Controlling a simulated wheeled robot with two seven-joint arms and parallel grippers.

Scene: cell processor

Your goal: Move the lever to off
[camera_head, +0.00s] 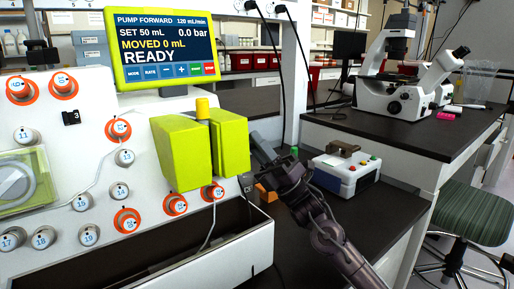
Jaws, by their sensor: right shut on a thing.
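The white cell processor (95,150) fills the left, with numbered knobs and a screen (165,48) reading READY. My right gripper (258,160) is at the processor's right side, just right of the yellow-green blocks (230,143). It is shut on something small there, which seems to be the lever. The lever itself is hidden by the gripper and the processor's edge, so I cannot tell its position. My left gripper is not in view.
A white and blue device (345,172) with a dark clamp on top stands on the black bench right of my right arm. A microscope (405,75) stands on the bench behind. A green stool (472,215) is at the lower right.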

